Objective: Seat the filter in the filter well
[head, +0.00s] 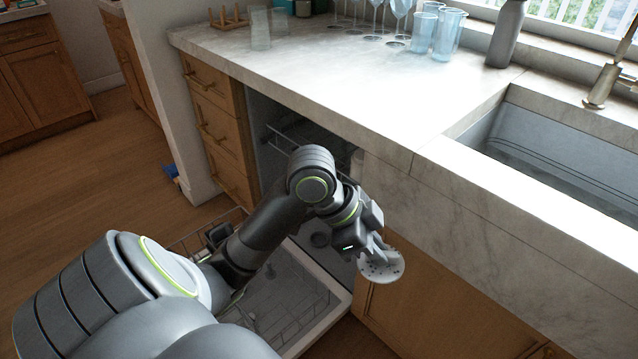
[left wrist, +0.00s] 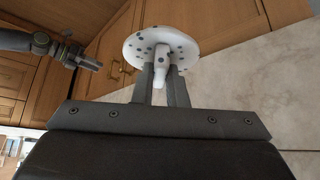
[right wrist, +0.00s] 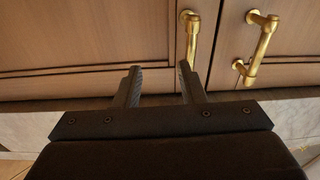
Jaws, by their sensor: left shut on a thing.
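The filter (head: 384,267) is a white disc dotted with dark holes, with a short pale stem. My left gripper (head: 370,247) is shut on the stem and holds the filter in the air, in front of the counter's lower cabinet and right of the open dishwasher (head: 318,283). In the left wrist view the filter disc (left wrist: 188,42) sits beyond the fingertips, with the stem between the fingers. I cannot make out the filter well for sure; my left arm covers part of the dishwasher. My right gripper (right wrist: 158,82) is open and empty, facing wooden cabinet doors.
The dishwasher door is down, with wire racks (head: 285,310) over it. The marble counter (head: 300,70) overhangs the opening. Glasses (head: 440,38) and a grey bottle (head: 506,35) stand on the counter, left of the sink (head: 560,150). Brass handles (right wrist: 258,48) stick out near my right gripper.

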